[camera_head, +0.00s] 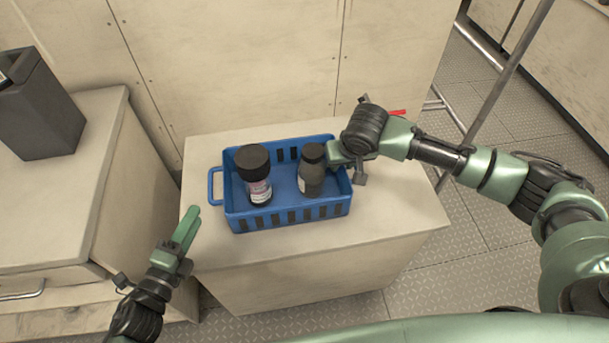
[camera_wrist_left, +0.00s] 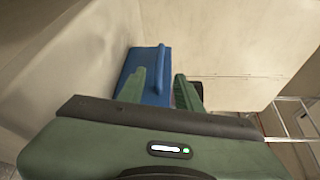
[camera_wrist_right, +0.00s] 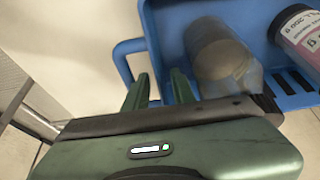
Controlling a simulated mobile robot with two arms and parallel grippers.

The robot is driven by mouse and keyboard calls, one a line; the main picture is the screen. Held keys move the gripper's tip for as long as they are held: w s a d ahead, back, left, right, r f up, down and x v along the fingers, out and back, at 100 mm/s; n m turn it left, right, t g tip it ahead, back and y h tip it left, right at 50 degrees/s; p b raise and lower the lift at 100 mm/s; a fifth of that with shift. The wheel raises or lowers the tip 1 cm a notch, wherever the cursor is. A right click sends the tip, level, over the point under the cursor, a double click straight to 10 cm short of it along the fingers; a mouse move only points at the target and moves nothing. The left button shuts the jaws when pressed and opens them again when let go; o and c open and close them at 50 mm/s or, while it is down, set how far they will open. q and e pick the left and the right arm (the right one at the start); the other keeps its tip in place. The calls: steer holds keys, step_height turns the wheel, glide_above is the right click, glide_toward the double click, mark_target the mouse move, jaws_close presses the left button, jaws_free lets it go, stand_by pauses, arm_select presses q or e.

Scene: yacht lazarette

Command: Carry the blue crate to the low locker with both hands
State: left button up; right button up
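The blue crate (camera_head: 290,216) stands upright on a pale, low box-like cabinet (camera_head: 400,215). It holds a labelled jar with a black lid (camera_head: 257,178) and a dark bottle (camera_head: 312,172). Its left handle (camera_head: 214,186) is free. My left gripper (camera_head: 190,226) is open, in front and left of that handle; in the left wrist view the handle (camera_wrist_left: 161,68) shows beyond and between the fingers. My right gripper (camera_head: 338,155) is at the crate's right end. In the right wrist view its fingers are apart beside the right handle (camera_wrist_right: 124,62); whether they straddle it is unclear.
A pale cabinet (camera_head: 60,225) stands at the left with a dark grey container (camera_head: 38,112) on top. A panelled wall (camera_head: 235,60) rises behind the crate. Metal rails (camera_head: 505,75) stand at the right. The patterned floor (camera_head: 475,200) there is clear.

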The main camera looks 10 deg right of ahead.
arm_select(q)
steer(key=shift+v, duration=0.85)
steer(key=shift+s+a, duration=0.1)
arm_select(e)
steer(key=shift+r, duration=0.2)
steer(key=v, duration=1.1)
steer(key=shift+s+r, duration=0.25)
